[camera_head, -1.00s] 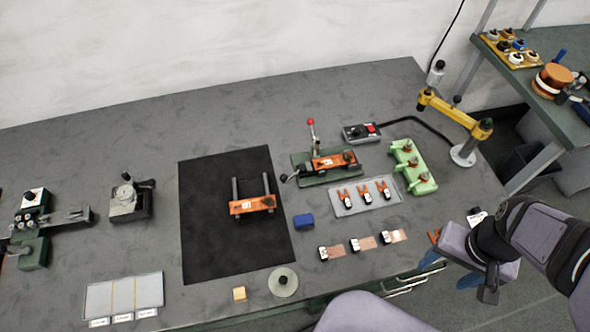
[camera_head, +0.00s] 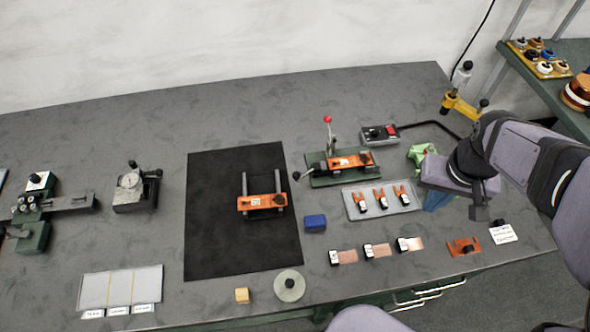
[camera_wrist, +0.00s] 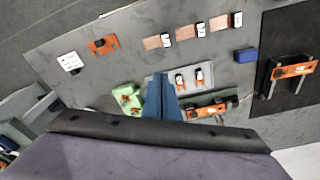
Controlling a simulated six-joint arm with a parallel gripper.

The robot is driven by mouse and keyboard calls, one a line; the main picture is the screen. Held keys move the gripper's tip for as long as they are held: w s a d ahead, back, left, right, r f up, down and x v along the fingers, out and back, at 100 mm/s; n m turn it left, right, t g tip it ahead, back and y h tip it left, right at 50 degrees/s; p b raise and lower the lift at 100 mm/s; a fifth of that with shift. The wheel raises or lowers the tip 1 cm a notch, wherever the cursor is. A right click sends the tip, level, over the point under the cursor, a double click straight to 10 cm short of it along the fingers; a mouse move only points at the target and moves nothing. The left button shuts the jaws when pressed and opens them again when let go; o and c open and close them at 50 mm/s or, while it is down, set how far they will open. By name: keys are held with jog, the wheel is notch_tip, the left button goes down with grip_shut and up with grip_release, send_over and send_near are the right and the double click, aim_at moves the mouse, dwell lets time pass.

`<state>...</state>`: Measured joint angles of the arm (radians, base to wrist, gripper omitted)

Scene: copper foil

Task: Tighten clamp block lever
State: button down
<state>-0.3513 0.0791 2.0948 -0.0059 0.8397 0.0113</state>
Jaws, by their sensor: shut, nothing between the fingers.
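A green-based fixture (camera_head: 345,180) with an orange clamp block (camera_head: 350,160) stands at the back right of the table. A lever with a red knob (camera_head: 328,120) rises upright behind it, and a black-knobbed handle (camera_head: 297,176) sticks out at its left. The fixture also shows partly in the wrist view (camera_wrist: 212,108). A second orange block (camera_head: 262,202) with two grey rods lies on the black mat (camera_head: 215,250). I cannot tell which block the task means. My gripper (camera_head: 437,203) has blue fingers, shut and empty (camera_wrist: 161,100), above the table right of the fixture.
A tray of orange clips (camera_head: 412,207) lies just left of my gripper. A green block (camera_head: 415,153) is partly hidden behind my wrist. Copper strips with tags (camera_head: 378,251), a blue box (camera_head: 315,222) and an orange piece (camera_head: 464,246) lie nearby. The yellow-armed stand (camera_head: 460,105) is behind.

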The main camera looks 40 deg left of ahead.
jog(key=w+a+n+y+b, duration=0.1)
jog(key=a+n+b, duration=0.1)
jog(key=a, duration=0.7)
jog(key=w+a+n+b, duration=0.2)
jog(key=a+b, duration=0.1)
jog(key=a, duration=0.6)
jog(key=s+a+n+y+b, duration=0.1)
jog(key=s+a, duration=0.1)
jog(key=a, duration=0.6)
jog(key=s+a+n+t+y+b, duration=0.1)
jog(key=s+a+b, duration=0.1)
jog(key=a, duration=0.6)
jog(key=shift+s+r+n+b, duration=0.2)
jog(key=shift+s+n+b, duration=0.15)
jog(key=shift+s, duration=0.4)
jog(key=shift+f, duration=0.15)
jog(key=shift+d+f+p, duration=0.2)
jog(key=shift+f+p, duration=1.3)
jog(key=shift+f, duration=3.8)
